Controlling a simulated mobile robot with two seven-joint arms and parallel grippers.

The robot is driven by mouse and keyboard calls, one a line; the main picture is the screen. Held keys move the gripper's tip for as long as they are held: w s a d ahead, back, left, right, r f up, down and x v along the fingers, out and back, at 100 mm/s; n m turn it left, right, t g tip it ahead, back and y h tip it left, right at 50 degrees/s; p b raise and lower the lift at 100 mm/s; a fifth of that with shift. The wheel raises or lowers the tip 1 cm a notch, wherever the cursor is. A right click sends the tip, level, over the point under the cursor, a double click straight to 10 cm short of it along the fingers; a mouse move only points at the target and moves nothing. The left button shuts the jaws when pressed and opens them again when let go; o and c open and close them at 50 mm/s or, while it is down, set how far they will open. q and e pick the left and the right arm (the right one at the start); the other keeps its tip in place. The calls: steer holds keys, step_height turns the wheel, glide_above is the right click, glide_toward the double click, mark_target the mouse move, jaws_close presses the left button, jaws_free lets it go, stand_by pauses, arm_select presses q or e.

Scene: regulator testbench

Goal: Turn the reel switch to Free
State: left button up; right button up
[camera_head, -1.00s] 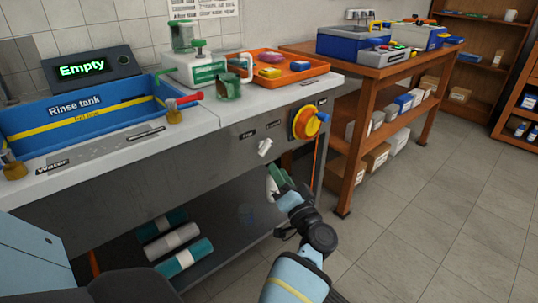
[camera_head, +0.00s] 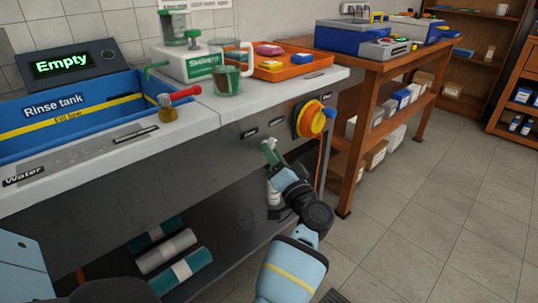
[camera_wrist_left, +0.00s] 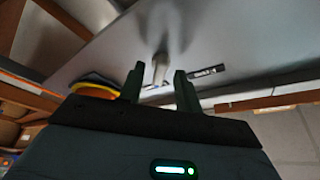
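The reel switch (camera_wrist_left: 160,68) is a pale lever on the grey front panel of the bench (camera_head: 215,165). In the left wrist view it shows between and just beyond my fingertips; I cannot tell whether they touch it. In the head view my left gripper (camera_head: 269,151) covers most of the switch. My left gripper, also in the left wrist view (camera_wrist_left: 160,85), is open, one dark green finger to each side of the lever. Two small dark labels (camera_head: 250,134) sit above the switch, too small to read. My right gripper is not in view.
A yellow and orange reel (camera_head: 310,119) with a blue knob is on the panel right of the switch. The rinse tank (camera_head: 90,110), a green-and-white device (camera_head: 190,62) and an orange tray (camera_head: 285,68) stand on top.

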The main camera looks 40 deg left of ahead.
arm_select(q)
steer(key=shift+a, duration=0.15)
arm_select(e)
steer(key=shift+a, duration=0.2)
arm_select(q)
steer(key=shift+r, duration=0.1)
steer(key=c, duration=0.6)
jaws_close()
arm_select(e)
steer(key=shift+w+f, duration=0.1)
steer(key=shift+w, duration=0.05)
